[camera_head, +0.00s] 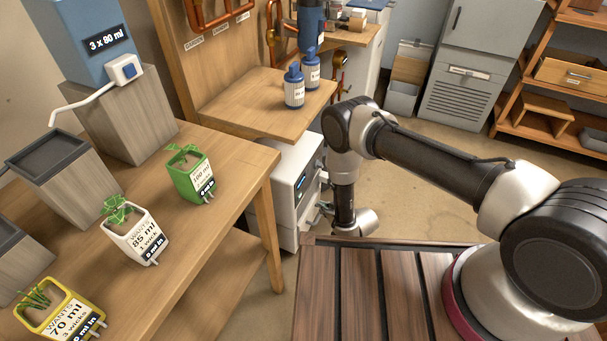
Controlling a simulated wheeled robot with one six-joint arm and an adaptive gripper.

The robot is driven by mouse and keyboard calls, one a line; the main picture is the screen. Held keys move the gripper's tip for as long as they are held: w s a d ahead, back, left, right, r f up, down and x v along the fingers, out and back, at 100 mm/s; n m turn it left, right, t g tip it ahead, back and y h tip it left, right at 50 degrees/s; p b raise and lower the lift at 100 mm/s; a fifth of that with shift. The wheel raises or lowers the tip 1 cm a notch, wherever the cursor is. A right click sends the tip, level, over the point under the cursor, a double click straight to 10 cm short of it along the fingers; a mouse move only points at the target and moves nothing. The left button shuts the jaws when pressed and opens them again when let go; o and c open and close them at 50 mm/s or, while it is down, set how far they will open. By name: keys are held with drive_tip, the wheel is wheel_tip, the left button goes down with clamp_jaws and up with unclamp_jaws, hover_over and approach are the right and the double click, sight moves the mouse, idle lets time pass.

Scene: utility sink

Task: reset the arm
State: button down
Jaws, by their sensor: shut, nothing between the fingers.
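My arm (430,162) rises from its base at the right, reaches left to a raised elbow and then folds down to the wrist. My gripper (325,207) is small and partly hidden at the wrist, in front of the white cabinet (296,190). It is shut and holds nothing. It is to the right of the wooden bench and beyond the slatted wooden top (365,290). I cannot tell how far it is from the cabinet.
The bench (215,235) at left holds a green pot (185,180), a white pot (128,240), a yellow pot (50,320) and a blue dispenser (85,45) on a block. Blue bottles (294,92) stand on a wooden shelf behind. Floor is open at back right.

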drive_tip(key=s+d+f+g+h, duration=0.55)
drive_tip(key=s+d, duration=0.35)
drive_tip(key=s, duration=0.3)
drive_tip(key=s+d+r+m+g+h, duration=0.1)
drive_tip(key=d+r+m+g, duration=0.35)
drive_tip(key=r, duration=1.65)
drive_tip(key=d+r+n+g+h, duration=0.15)
drive_tip(key=d+r, duration=0.55)
drive_tip(key=r, duration=1.4)
drive_tip(key=s+d+r+m+t, duration=0.1)
drive_tip(key=s+d+r, duration=0.3)
drive_tip(key=r, duration=0.6)
drive_tip(key=s+d+r+m+t, duration=0.2)
drive_tip(key=s+d+r+t, duration=0.2)
drive_tip(key=r, duration=0.7)
drive_tip(key=s+d+r+m+t+y, duration=0.1)
drive_tip(key=s+d+r+m+t, duration=0.1)
drive_tip(key=s+d+r, duration=0.3)
drive_tip(key=shift+s+d+v, duration=0.35)
drive_tip(key=shift+d+v, duration=0.1)
drive_tip(key=shift+v, duration=2.95)
